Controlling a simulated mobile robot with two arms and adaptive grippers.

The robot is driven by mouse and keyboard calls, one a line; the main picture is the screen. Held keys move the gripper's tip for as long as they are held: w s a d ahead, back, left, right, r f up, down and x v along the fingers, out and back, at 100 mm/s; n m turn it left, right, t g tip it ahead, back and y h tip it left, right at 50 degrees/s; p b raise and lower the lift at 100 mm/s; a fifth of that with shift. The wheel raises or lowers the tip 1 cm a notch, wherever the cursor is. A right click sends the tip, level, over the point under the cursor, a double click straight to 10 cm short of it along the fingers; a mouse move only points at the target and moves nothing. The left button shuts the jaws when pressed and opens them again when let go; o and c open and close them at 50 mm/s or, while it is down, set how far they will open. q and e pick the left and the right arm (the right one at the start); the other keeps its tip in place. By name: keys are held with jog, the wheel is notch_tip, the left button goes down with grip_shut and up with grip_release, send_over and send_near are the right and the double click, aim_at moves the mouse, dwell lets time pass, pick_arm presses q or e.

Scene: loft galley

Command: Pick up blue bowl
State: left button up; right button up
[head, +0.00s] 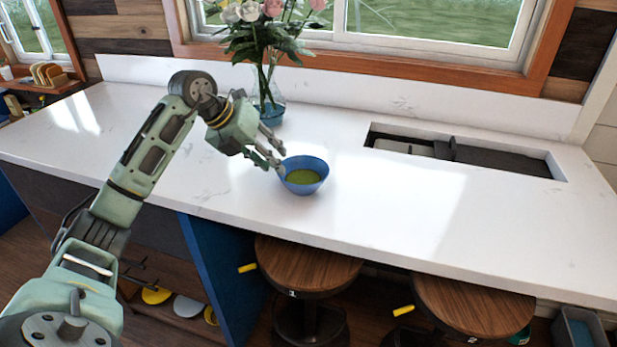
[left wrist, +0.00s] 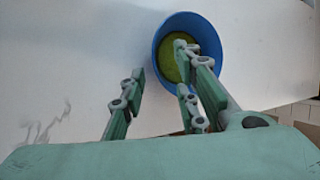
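The blue bowl (head: 303,188) stands upright on the white counter, with something green inside it. It also shows in the left wrist view (left wrist: 217,45), partly covered by fingers. My left gripper (head: 272,161) is open at the bowl's left rim in the head view. In the left wrist view, my left gripper (left wrist: 160,75) has one finger outside the bowl and others overlapping its opening. I cannot tell whether any finger touches the bowl. My right gripper is not in view.
A glass vase of flowers (head: 270,105) stands behind the gripper. A recessed sink or hob (head: 465,153) lies to the right. The white counter (head: 400,220) is clear right of the bowl. Stools (head: 305,265) stand below its front edge.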

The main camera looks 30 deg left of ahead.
aim_at(292, 179)
pick_arm(q)
jog(key=p+x, duration=0.2)
jog(key=x, duration=0.1)
jog(key=shift+w+a, duration=0.15)
jog(key=shift+w, duration=0.1)
jog(key=shift+x, duration=1.2)
jog(key=shift+f, duration=0.2)
jog(key=c, duration=0.5)
grip_shut()
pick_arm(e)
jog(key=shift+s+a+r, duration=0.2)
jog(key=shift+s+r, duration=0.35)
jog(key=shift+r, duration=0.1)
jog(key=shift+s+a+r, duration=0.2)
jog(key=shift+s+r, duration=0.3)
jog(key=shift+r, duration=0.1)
